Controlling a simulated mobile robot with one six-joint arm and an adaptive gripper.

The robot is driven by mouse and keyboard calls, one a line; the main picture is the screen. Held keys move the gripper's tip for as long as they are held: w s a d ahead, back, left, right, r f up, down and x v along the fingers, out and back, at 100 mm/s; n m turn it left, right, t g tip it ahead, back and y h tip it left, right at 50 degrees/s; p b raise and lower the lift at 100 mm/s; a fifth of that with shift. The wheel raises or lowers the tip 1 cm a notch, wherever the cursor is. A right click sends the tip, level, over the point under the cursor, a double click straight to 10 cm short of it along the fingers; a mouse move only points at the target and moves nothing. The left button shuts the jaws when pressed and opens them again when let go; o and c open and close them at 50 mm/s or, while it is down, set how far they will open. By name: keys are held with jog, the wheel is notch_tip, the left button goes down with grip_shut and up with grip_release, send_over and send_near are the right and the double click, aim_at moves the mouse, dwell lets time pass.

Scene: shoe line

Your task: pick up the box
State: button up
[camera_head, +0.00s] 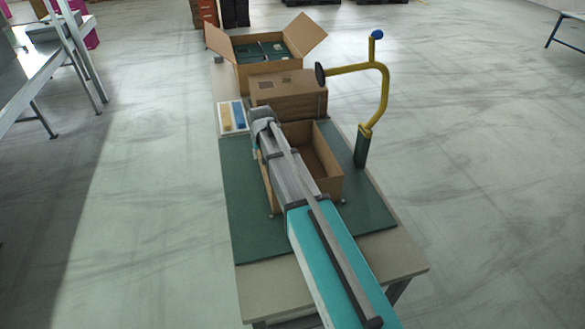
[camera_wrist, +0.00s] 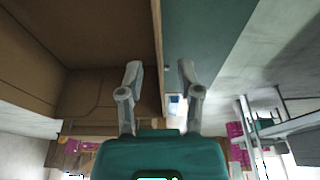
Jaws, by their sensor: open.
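An open, empty-looking brown cardboard box (camera_head: 328,186) stands on a green mat (camera_head: 375,213) on the table. My arm covers its left part in the head view. In the wrist view the inside of the box (camera_wrist: 80,35) fills the upper left, and one wall runs edge-on down the middle. My gripper (camera_wrist: 160,72) is open, with one finger on the box's inner side and the other over the green mat side. The wall edge lies between the fingers, apart from both as far as I can see. In the head view my fingers are hidden.
Behind the box are a closed brown carton (camera_head: 290,84) and an open-flapped box (camera_head: 265,50) with dark green contents. A yellow curved arm on a green post (camera_head: 361,146) stands at right. A tray (camera_head: 233,117) with yellow and blue items lies at left.

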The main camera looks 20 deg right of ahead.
jog(key=shift+b+x, duration=2.3)
jog(key=shift+x, duration=0.2)
grip_shut()
